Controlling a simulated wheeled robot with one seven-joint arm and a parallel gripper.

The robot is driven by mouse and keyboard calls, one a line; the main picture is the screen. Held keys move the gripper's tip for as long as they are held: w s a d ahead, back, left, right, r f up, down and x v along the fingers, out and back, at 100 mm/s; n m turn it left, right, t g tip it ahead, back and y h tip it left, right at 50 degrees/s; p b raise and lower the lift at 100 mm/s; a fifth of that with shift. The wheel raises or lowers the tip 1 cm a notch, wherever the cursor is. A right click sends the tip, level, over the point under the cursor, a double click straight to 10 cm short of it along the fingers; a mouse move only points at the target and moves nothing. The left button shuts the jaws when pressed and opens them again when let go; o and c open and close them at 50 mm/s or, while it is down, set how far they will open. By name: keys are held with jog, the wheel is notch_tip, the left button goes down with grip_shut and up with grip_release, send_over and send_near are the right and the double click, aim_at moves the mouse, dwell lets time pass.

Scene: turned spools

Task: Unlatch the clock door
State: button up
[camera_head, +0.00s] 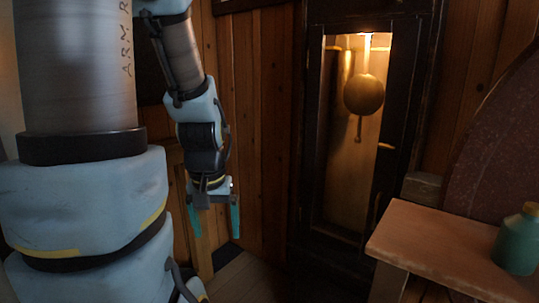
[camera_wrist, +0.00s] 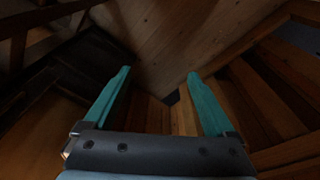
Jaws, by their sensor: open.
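The tall dark clock case stands right of centre in the head view. Its door (camera_head: 393,110) has a dark frame around a lit glass pane, with a round pendulum bob (camera_head: 364,94) behind it. The door looks shut. A small brass latch piece (camera_head: 385,146) lies roughly level on the door's right side. A thin curved handle (camera_head: 377,208) shows lower on that side. My gripper (camera_head: 219,212) hangs pointing down, left of the clock and well apart from it. Its teal fingers are spread and empty, also in the wrist view (camera_wrist: 159,74). The clock is not clearly recognisable in the wrist view.
A wooden table (camera_head: 420,235) stands in front of the clock's lower right, with a green bottle (camera_head: 517,245) near its right end. A large dark reddish rounded object (camera_head: 505,150) rises behind it. Plank walls (camera_head: 262,130) surround the corner. Open space lies between my gripper and the clock.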

jog(key=w+d+m+t+h, duration=0.25)
jog(key=w+d+t, duration=0.25)
jog(key=w+d, duration=0.6)
jog(key=m+t+h+b, duration=0.1)
jog(key=m+t+h, duration=0.5)
jog(key=h, duration=0.4)
send_near(385, 147)
jog(key=shift+n+t+y, duration=0.25)
jog(key=shift+n+t, duration=0.05)
jog(key=shift+n, duration=0.25)
jog(key=p+x, duration=0.1)
jog(key=x, duration=0.3)
jog(key=p+x, duration=0.2)
jog(key=x, duration=0.2)
jog(key=shift+d+r+p, duration=0.2)
jog(key=shift+d+p, duration=0.1)
jog(key=shift+w+d+f, duration=0.1)
jog(key=shift+w+d, duration=0.3)
jog(key=shift+w, duration=0.05)
jog(key=shift+c, duration=0.3)
jog(key=c, duration=1.3)
